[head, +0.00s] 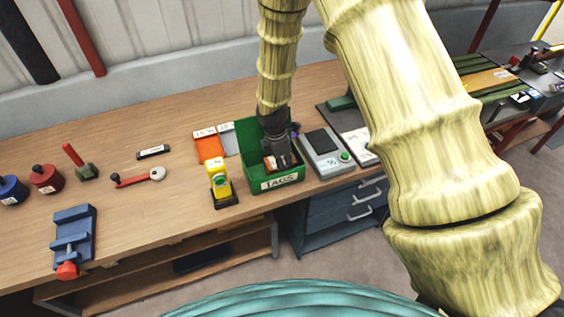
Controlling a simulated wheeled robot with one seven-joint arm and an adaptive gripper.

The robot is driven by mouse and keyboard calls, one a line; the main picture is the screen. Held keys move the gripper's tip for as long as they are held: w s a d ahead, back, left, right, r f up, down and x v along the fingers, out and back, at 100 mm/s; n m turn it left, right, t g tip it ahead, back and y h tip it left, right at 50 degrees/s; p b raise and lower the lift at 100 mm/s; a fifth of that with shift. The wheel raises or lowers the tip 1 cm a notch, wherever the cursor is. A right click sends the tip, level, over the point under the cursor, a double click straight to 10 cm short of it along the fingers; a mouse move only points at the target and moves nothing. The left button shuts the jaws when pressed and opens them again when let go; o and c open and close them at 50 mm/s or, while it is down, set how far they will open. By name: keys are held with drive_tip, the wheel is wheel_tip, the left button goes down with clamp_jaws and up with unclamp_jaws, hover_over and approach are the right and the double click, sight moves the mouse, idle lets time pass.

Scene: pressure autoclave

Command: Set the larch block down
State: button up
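My gripper (281,160) is a dark shape pointing down into a green bin (279,182) labelled "TAGS" in the head view. Its fingertips are low inside the bin, and small, partly hidden items show beside them. I cannot make out the larch block for certain, nor whether one is between the fingers. The fingers are too small and too covered to show if they are open or shut.
The bin stands on a wooden bench (115,207). A yellow device (219,178) with a green button stands left of it, and orange and grey trays (209,147) lie behind that. A grey scale-like box (323,151) stands at right. Bare wood lies left of the yellow device.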

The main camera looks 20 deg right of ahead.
drive_tip(key=o, duration=0.8)
drive_tip(key=shift+f, duration=0.1)
drive_tip(key=shift+o, duration=0.2)
wheel_tip(320, 180, up, 12)
drive_tip(key=a+p, duration=0.1)
drive_tip(key=p, duration=0.7)
drive_tip(key=shift+a, duration=0.25)
